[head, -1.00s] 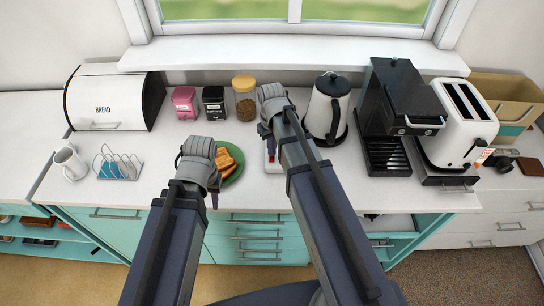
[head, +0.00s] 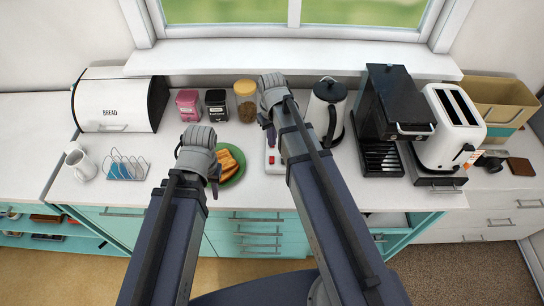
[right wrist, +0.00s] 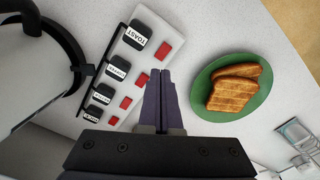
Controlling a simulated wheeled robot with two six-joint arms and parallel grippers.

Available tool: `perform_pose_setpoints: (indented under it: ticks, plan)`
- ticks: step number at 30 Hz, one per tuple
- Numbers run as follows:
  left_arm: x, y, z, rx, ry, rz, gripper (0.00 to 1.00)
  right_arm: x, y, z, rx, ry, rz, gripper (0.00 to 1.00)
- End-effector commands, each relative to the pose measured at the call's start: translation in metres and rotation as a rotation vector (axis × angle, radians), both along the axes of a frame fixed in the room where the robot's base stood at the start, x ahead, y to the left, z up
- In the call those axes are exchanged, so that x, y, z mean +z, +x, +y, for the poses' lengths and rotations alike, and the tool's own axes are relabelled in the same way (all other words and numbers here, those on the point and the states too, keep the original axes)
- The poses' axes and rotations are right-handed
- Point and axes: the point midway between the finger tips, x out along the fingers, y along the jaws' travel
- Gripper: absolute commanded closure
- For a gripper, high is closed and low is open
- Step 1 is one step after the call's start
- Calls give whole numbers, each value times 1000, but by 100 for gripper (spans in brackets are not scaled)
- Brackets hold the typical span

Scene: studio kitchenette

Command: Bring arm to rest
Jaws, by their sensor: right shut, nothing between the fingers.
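My right arm reaches over the counter (head: 310,178), and its gripper (head: 268,138) is above a white switch strip (head: 273,160). In the right wrist view my right gripper (right wrist: 159,74) is shut with empty fingers, beside the strip (right wrist: 117,72) with its labelled plugs and red switches. One label reads TOAST. I cannot tell from this view whether the fingertips touch the strip. My left gripper (head: 214,187) points down beside the green plate (head: 232,181) with toast (head: 227,163). Its fingers are mostly hidden by my wrist.
A kettle (head: 327,107), coffee machine (head: 392,100) and white toaster (head: 452,125) stand to the right. A bread bin (head: 110,103), mug (head: 80,163) and toast rack (head: 126,167) stand to the left. Jars (head: 245,100) line the back. Counter between rack and plate is clear.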

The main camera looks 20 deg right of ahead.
Motion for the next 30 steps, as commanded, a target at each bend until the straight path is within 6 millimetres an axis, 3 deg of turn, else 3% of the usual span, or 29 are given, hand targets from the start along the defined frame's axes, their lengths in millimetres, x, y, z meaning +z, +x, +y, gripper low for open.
perform_pose_setpoints:
  ticks: [5,7,12,18,22,30]
  plan:
    - [-2,0,0,0,0,0,66,-2,-3,2,2,-1,1,100]
    - [-8,0,0,0,0,0,66,-8,-15,13,11,-7,4,100]
    - [-30,0,0,0,0,0,66,-29,-75,63,53,-48,21,100]
    - [-45,0,0,0,0,0,66,-44,-131,97,84,-94,28,100]
    - [-48,0,0,0,0,0,66,-46,-144,104,89,-107,29,100]
    - [-47,0,0,0,0,0,66,-45,-144,105,87,-109,29,100]
